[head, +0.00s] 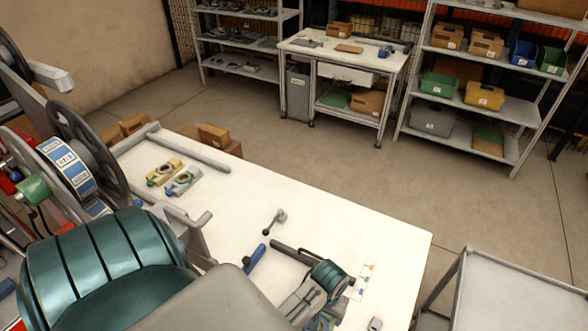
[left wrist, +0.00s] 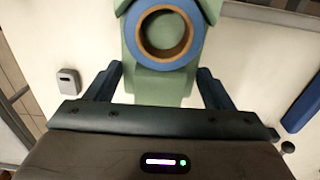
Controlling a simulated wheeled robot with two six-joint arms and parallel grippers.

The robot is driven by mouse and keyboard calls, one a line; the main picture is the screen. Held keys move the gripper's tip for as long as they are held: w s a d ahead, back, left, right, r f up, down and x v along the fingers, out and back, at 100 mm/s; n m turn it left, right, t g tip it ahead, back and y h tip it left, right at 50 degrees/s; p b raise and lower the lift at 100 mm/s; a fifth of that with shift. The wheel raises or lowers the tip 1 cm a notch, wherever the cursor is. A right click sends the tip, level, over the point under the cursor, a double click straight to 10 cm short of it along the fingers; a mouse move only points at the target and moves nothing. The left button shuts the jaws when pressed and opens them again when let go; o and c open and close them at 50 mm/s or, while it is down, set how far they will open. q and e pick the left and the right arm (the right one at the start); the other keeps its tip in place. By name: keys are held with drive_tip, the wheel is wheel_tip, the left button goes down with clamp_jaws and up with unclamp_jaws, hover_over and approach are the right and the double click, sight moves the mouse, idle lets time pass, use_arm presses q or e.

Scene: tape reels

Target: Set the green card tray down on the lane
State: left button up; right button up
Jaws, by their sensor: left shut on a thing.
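The green card tray (left wrist: 133,68) shows large in the left wrist view, with a blue ring (left wrist: 129,36) around a brown core lying on it. My left gripper (left wrist: 160,85) is shut on its narrow near end, one finger on each side. In the head view my left gripper (head: 318,312) is at the bottom, over the white table, and only a small green and blue part of the tray shows under it. I cannot tell the tray's height above the table. I cannot clearly pick out the lane. My right gripper is not in view.
A yellow tray (head: 160,178) and a grey tray (head: 189,184) lie near a grey rail (head: 190,152) on the white table (head: 330,222). A small crank-like part (head: 274,220), a blue-handled tool (head: 255,258) and a marked strip (head: 363,279) also lie there. The table's middle is mostly clear.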

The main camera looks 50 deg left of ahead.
use_arm(q)
hover_over(304, 273)
drive_tip(key=s+d, duration=0.1)
drive_tip(key=shift+s+f, duration=0.15)
drive_tip(key=shift+f, duration=0.45)
wheel_tip(304, 273, down, 3)
drive_tip(key=shift+d+f+b, duration=0.15)
drive_tip(key=shift+f+b, duration=0.05)
drive_tip(key=shift+b, duration=0.9)
drive_tip(key=shift+f+b, duration=0.2)
drive_tip(key=shift+b, duration=0.1)
drive_tip(key=shift+r, duration=0.15)
drive_tip(key=o, duration=1.1)
